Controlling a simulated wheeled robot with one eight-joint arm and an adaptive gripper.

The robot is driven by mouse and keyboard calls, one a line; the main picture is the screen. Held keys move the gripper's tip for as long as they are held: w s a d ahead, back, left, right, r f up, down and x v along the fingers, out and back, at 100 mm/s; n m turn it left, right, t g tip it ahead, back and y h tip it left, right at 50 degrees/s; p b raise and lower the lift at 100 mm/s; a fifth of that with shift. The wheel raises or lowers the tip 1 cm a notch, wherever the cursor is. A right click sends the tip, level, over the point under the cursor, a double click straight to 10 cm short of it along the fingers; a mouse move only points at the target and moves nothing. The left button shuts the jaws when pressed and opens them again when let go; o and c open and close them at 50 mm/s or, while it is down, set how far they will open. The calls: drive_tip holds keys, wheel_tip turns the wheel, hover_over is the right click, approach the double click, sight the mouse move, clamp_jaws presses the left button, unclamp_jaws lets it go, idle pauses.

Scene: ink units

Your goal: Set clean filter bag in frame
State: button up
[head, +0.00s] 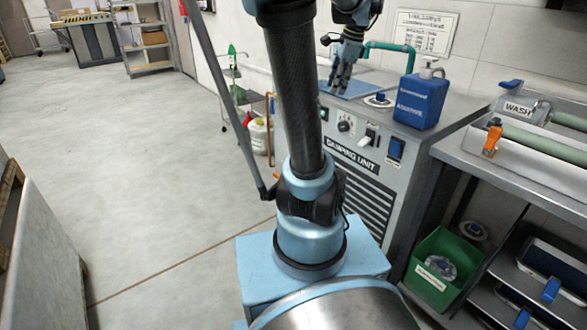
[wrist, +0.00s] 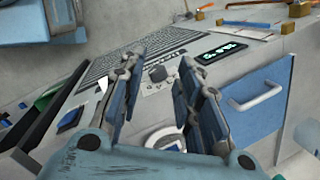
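My gripper (head: 342,78) hangs fingers-down above the rear of the damping unit (head: 365,145) in the head view, over a flat blue surface. In the wrist view my gripper (wrist: 162,60) has its two fingers apart, with nothing visibly held between them. A round white item with a blue centre (head: 378,99) sits on the unit's top, right of my gripper. A white ring with a blue middle (wrist: 165,141) shows low between the fingers in the wrist view, partly hidden by them. I cannot tell which item is the clean filter bag or the frame.
A blue bottle (head: 420,98) stands on the unit's right side. A green pipe (head: 388,48) runs behind. A WASH trough (head: 535,125) is at right. A green bin (head: 445,268) holds a round, blue-centred item. Open floor (head: 150,170) lies at left.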

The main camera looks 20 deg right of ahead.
drive_tip(key=s+a+f+n, duration=0.4)
drive_tip(key=a+n, duration=0.1)
drive_tip(key=a, duration=0.2)
drive_tip(key=s+a+f+n, duration=0.5)
drive_tip(key=a+n, duration=0.1)
drive_tip(key=a, duration=0.1)
drive_tip(key=s+a+f+n+h, duration=0.1)
drive_tip(key=s+a+f+n, duration=0.4)
drive_tip(key=s+f+n, duration=0.3)
wheel_tip(320, 180, down, 3)
drive_tip(key=shift+s+a+r+n, duration=0.1)
drive_tip(key=shift+s+a+n, duration=0.2)
drive_tip(key=shift+n, duration=0.4)
drive_tip(key=shift+w+f, duration=0.2)
drive_tip(key=shift+w, duration=0.2)
drive_tip(key=shift+c, duration=0.2)
